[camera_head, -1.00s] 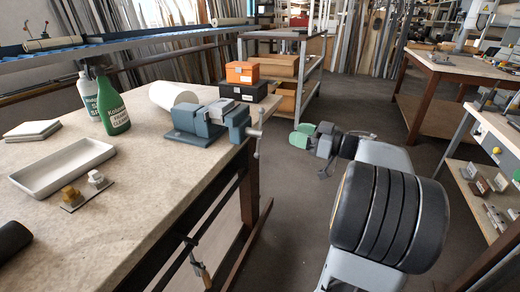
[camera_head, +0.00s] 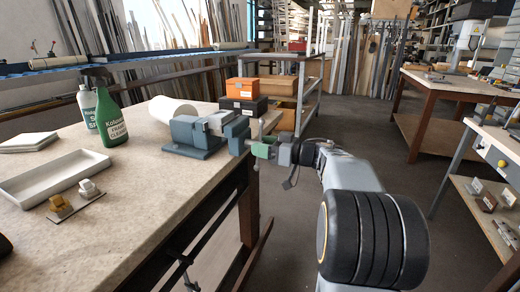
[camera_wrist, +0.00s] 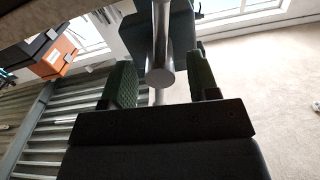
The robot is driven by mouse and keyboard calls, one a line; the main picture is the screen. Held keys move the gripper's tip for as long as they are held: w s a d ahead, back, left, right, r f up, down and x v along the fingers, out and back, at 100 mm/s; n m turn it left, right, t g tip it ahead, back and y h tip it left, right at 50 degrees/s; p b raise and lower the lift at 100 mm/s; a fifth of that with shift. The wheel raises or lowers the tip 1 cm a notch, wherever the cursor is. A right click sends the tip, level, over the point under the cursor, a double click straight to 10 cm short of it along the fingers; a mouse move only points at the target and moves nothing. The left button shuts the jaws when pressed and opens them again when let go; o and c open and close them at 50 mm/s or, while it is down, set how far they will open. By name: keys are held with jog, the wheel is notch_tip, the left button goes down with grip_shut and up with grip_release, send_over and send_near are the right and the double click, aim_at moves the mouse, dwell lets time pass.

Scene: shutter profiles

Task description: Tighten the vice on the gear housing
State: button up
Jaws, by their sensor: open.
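The blue-grey vice (camera_head: 192,143) sits at the right edge of the workbench, with a light grey block (camera_head: 220,123), seemingly the gear housing, between its jaws. The vice's steel handle (camera_head: 260,130) stands near upright at its right end. My gripper (camera_head: 256,150) is at that handle. In the wrist view, its green-padded fingers (camera_wrist: 162,82) are open on both sides of the handle and screw end (camera_wrist: 160,74), with gaps visible. The vice body (camera_wrist: 140,32) lies beyond. Whether either finger touches the handle cannot be told.
Orange (camera_head: 241,88) and black (camera_head: 243,105) boxes stand behind the vice. Floor right of the bench is clear.

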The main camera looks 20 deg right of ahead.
jog(key=shift+w+a, duration=0.4)
jog(key=shift+w, duration=0.05)
grip_shut()
dwell(0.4)
